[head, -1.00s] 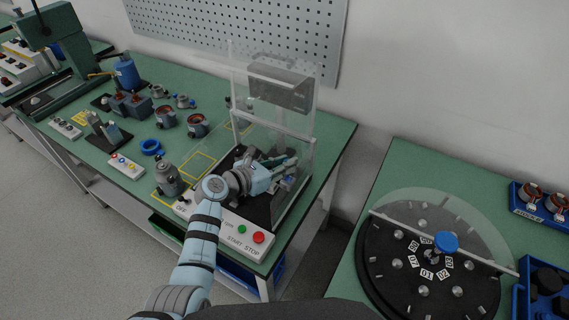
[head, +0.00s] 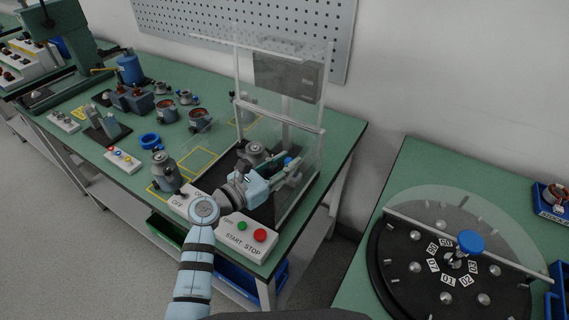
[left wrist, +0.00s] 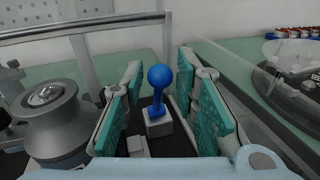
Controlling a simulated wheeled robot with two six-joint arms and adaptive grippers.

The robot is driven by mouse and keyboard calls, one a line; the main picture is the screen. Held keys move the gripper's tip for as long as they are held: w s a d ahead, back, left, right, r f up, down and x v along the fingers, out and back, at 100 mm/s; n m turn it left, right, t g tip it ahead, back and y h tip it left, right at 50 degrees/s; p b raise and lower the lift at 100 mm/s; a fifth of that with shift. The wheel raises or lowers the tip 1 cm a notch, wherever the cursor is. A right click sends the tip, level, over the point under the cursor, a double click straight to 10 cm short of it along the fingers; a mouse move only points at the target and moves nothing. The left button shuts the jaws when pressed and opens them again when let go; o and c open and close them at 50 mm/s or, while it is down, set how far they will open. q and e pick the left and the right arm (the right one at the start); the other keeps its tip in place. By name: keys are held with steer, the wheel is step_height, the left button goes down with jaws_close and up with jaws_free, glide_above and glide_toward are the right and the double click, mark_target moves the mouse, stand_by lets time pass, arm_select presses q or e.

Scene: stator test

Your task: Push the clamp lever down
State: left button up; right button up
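The clamp lever has a blue ball knob (left wrist: 160,76) on a blue stem, standing upright on a small pale block in the left wrist view. In the head view only a little blue of the lever (head: 288,161) shows by the fingers. My left gripper (head: 287,174) is inside the clear-walled test fixture. Its teal-padded fingers are open, one on each side of the knob, with visible gaps. A grey stator housing (left wrist: 57,122) stands left of the gripper; it also shows in the head view (head: 256,152). My right gripper is not in view.
The clear guard frame (head: 322,150) rises around the fixture, close to my left fingers. A control box with a green button and a red button (head: 260,235) sits in front. A round dial table (head: 395,290) stands at the right. Several motor parts lie at the left.

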arm_select(q)
steer(key=shift+a, duration=0.1)
steer(key=v, duration=1.2)
